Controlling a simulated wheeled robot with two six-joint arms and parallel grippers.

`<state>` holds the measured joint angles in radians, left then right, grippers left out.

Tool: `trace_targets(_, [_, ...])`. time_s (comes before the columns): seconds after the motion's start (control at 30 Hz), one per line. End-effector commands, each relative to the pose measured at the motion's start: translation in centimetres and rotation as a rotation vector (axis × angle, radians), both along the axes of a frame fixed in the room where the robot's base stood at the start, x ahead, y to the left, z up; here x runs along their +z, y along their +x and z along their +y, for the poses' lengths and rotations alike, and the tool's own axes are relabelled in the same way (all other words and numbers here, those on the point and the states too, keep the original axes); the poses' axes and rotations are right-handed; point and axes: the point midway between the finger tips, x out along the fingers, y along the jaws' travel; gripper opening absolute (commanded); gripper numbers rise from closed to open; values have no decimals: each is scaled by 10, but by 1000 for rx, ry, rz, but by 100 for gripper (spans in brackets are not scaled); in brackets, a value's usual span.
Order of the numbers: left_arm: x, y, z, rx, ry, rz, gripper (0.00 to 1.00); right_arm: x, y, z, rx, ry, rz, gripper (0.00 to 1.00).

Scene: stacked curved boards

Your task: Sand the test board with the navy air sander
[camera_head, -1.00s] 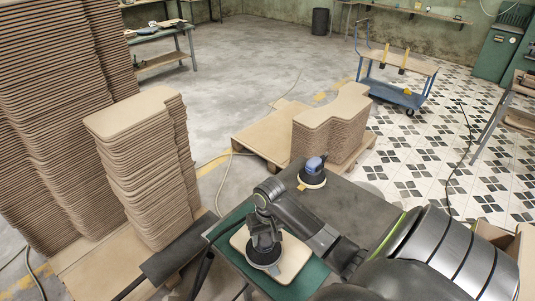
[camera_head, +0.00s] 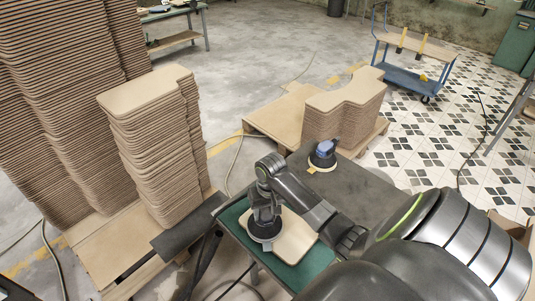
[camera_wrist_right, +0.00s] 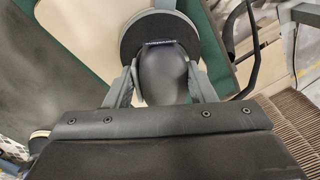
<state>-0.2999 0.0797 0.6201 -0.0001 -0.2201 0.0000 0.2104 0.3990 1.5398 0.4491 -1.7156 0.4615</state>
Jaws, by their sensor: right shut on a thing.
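The test board (camera_head: 296,239), a pale flat board with rounded corners, lies on a green mat (camera_head: 314,262) at the near end of a dark table. My right gripper (camera_head: 265,209) is shut on a dark sander (camera_head: 264,230), whose round pad is over the left part of the board. In the right wrist view, the gripper's fingers (camera_wrist_right: 162,88) flank the sander's dark rounded body (camera_wrist_right: 164,70), and its disc covers part of the board (camera_wrist_right: 115,24). Whether the pad presses on the board I cannot tell. My left gripper is not in view.
A blue sander (camera_head: 323,154) stands farther back on the dark table (camera_head: 365,185). Tall stacks of curved boards (camera_head: 155,140) stand on a pallet at left; a lower stack (camera_head: 343,108) stands behind the table. A blue cart (camera_head: 412,80) is at back right. Hoses lie on the floor.

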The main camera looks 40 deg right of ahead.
Motion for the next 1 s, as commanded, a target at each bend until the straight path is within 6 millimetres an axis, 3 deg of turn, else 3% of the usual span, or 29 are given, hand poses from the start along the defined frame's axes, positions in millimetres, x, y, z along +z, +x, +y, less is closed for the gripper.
trace_targets(0.5, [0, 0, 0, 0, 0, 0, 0, 0, 30, 4, 0, -1, -4, 16])
trace_targets(1.0, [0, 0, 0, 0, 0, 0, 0, 0, 35, 5, 0, 0, -3, 16])
